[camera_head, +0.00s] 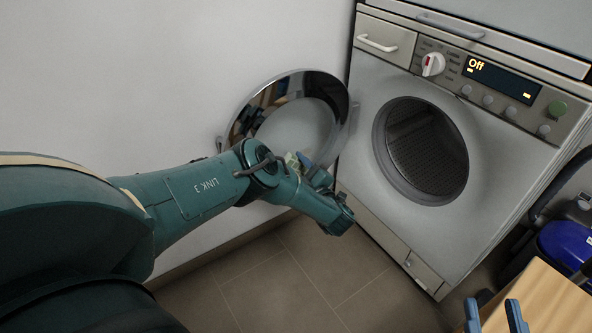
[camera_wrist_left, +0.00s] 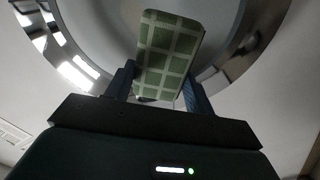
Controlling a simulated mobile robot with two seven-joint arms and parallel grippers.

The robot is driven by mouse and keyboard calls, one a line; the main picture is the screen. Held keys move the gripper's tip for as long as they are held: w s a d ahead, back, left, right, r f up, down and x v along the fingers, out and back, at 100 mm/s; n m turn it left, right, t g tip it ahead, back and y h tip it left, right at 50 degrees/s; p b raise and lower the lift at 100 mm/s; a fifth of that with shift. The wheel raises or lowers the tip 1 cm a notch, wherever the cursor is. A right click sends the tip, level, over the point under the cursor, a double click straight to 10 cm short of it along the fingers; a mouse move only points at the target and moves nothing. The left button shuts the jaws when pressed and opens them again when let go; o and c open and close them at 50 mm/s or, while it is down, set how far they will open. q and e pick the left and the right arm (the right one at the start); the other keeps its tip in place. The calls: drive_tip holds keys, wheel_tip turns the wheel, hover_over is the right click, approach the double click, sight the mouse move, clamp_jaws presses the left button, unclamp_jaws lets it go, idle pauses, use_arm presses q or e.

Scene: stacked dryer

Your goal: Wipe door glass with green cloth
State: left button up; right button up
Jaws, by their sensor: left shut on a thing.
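The round door (camera_head: 243,112) of the dryer stands open to the left of the drum opening, with a chrome rim around its glass (camera_head: 297,122). My left gripper (camera_wrist_left: 158,88) is shut on the green checked cloth (camera_wrist_left: 168,45), which sticks out upright between its blue fingers. My right gripper (camera_head: 494,317) is open and empty at the bottom right.
The dryer (camera_head: 365,150) has a dark drum opening (camera_head: 425,150) and a panel display (camera_head: 500,82) reading "Off". A wooden surface (camera_head: 545,305) and a blue object (camera_head: 565,245) are at the lower right. The tiled floor (camera_head: 290,285) is clear.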

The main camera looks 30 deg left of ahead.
use_arm(q)
drive_tip(key=shift+x, duration=0.85)
